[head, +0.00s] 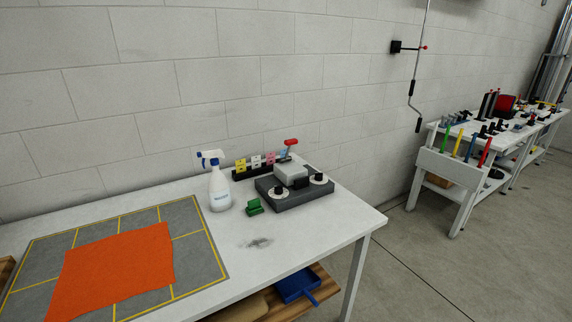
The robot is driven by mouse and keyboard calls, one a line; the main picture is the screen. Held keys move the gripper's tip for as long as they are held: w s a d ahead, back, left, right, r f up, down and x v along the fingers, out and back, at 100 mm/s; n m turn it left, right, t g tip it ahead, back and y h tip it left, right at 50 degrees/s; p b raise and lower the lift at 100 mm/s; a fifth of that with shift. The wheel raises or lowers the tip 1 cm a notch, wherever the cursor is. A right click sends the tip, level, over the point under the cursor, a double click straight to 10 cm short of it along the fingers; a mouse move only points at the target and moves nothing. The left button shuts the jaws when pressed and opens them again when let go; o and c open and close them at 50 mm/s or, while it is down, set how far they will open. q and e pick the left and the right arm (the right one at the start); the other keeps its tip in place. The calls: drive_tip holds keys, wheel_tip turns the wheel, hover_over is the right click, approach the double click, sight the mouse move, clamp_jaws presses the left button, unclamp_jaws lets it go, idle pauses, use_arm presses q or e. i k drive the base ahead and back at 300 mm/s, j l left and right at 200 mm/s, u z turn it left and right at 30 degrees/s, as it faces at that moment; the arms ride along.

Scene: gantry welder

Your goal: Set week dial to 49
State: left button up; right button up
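A dark grey box (300,199) stands near the right end of the white table. It carries two round white dials with black knobs, a left dial (279,193) and a right dial (319,180). A light grey block (291,174) sits between and behind them. The dial markings are too small to read, so I cannot tell which is the week dial or what it is set to. Neither of my grippers is in view.
A spray bottle (219,186) and a small green object (254,207) stand left of the box. A rack with coloured cards (256,163) is behind. An orange cloth (112,270) lies on a grey mat (203,252).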

sight(278, 189)
drive_tip(key=l+u, duration=1.3)
drive_tip(key=u, duration=0.15)
drive_tip(key=k+j, duration=0.05)
